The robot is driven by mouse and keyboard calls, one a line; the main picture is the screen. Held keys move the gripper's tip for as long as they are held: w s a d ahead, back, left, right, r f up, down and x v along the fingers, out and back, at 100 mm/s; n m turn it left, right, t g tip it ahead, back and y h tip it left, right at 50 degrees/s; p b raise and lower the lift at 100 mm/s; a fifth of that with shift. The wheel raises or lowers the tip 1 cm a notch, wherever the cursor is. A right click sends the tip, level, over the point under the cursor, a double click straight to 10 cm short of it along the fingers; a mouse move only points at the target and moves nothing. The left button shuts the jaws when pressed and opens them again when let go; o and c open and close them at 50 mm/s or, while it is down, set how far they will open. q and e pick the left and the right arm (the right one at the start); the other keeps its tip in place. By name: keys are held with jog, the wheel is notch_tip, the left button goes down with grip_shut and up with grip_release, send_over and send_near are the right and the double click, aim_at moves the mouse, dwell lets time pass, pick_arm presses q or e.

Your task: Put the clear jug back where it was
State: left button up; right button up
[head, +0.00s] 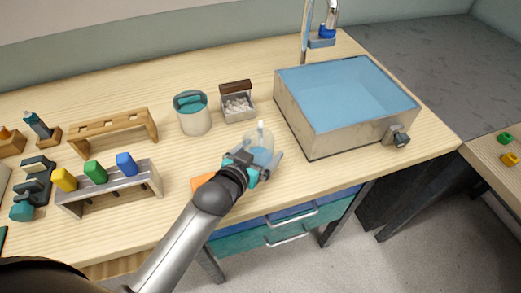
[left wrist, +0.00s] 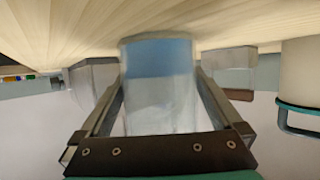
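The clear jug (head: 262,154) with blue liquid in its lower part is at the front middle of the wooden counter, left of the sink. My left gripper (head: 258,164) reaches it from the front left, with one finger on each side. In the left wrist view, which is upside down, the jug (left wrist: 160,95) fills the space between the fingers of my left gripper (left wrist: 159,88), and the fingertips lie against its sides. The jug looks upright. Whether its base touches the counter is hard to tell. My right gripper is not in view.
The metal sink (head: 300,122) stands close on the right. A white canister (head: 194,121) with a teal lid and a small open box (head: 238,108) stand behind. An orange item (head: 202,180) lies partly under my arm. A rack (head: 110,188) with coloured blocks is on the left.

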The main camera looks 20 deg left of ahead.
pick_arm(q)
jog(key=shift+r, duration=0.2)
jog(key=p+v, duration=0.2)
jog(key=v, duration=1)
dwell(0.4)
